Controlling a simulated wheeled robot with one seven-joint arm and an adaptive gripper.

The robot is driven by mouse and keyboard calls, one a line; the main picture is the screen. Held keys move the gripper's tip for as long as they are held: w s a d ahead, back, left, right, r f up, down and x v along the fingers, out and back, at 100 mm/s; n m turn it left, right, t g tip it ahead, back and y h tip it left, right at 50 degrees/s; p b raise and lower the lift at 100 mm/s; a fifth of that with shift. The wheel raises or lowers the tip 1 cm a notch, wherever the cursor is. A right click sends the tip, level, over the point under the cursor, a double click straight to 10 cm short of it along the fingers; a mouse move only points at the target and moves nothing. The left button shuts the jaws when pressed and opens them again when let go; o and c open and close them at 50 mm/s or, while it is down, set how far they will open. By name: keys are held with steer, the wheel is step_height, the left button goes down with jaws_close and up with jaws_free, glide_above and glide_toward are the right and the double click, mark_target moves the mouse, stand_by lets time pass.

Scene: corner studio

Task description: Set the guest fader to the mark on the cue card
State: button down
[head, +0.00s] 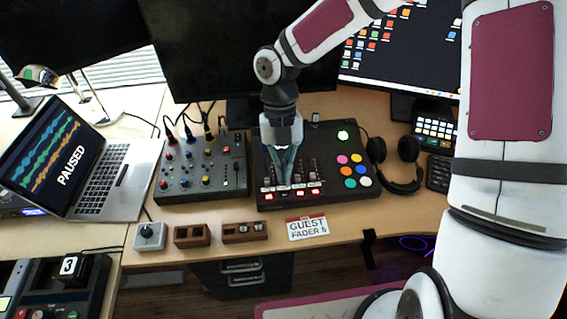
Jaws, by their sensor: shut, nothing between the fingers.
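The cue card (307,227) lies at the desk's front edge and reads "GUEST FADER 5". Behind it stands the dark fader console (358,202), with several sliders, a row of red and white buttons below them, and round coloured buttons at its right. My gripper (284,184) points down over the left part of the sliders. Its fingers are together and empty, with the tips low near the slider tracks. I cannot tell whether they touch a fader cap. The gripper hides some of the sliders, and the guest fader and its scale marks are too small to pick out.
A grey knob mixer (203,190) with cables stands left of the console. Headphones (409,150) lie close at its right. Wooden blocks (192,236) and a small knob box (150,236) line the front edge. A laptop (120,180) reading "PAUSED" is at the left.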

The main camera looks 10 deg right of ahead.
mark_target(284, 199)
steer(key=x, duration=0.7)
steer(key=shift+s, duration=0.1)
steer(key=shift+w+f, duration=0.1)
steer(key=shift+w, duration=1.95)
steer(key=w+b, duration=0.2)
steer(key=w, duration=0.2)
steer(key=shift+w, duration=0.1)
